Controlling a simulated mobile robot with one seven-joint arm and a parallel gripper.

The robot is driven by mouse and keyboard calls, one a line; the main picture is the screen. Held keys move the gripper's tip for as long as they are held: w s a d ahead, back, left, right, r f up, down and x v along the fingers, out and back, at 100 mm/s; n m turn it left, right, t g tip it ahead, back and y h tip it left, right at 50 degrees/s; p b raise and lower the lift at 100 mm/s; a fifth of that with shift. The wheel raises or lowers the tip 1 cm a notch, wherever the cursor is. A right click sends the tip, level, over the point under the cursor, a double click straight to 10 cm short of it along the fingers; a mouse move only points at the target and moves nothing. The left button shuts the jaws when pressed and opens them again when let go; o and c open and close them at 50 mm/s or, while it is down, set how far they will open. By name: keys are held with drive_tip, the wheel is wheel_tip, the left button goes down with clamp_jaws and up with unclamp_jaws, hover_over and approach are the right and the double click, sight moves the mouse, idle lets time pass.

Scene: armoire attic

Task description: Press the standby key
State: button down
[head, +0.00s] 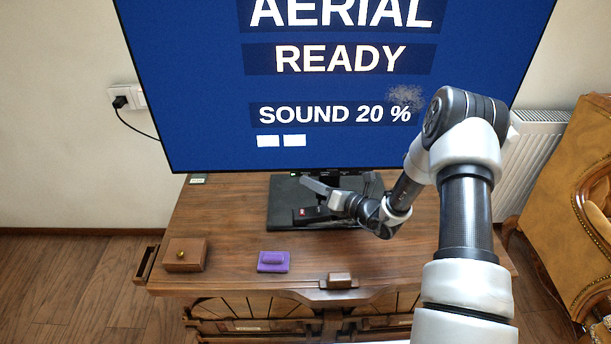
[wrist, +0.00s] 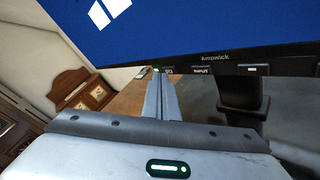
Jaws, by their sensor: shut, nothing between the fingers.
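The television (head: 340,90) stands on the wooden cabinet, and its lit blue screen reads AERIAL, READY and SOUND 20 %. In the wrist view its dark lower edge (wrist: 215,57) carries a row of small keys. One is marked INPUT (wrist: 201,71). A key (wrist: 168,71) to its left lies just right of my fingertips, its marking too small to read. Another key (wrist: 253,69) is farther right. I cannot tell which is the standby key. My gripper (wrist: 156,74) is shut and empty, its tips close to the lower edge; contact cannot be told. It also shows below the screen (head: 305,181).
The cabinet top (head: 225,225) holds a brown box with a yellow knob (head: 185,255), a purple object (head: 273,262) and a small brown block (head: 339,280). The black stand base (head: 284,203) is under my gripper. A radiator (head: 535,150) and armchair (head: 560,190) are right.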

drive_tip(key=shift+w, duration=0.35)
idle(0.3)
drive_tip(key=shift+s, duration=0.8)
drive_tip(key=shift+s, duration=0.1)
drive_tip(key=s+p, duration=0.1)
drive_tip(key=s, duration=0.3)
drive_tip(key=shift+s+p, duration=0.3)
drive_tip(key=shift+s, duration=0.1)
idle(0.6)
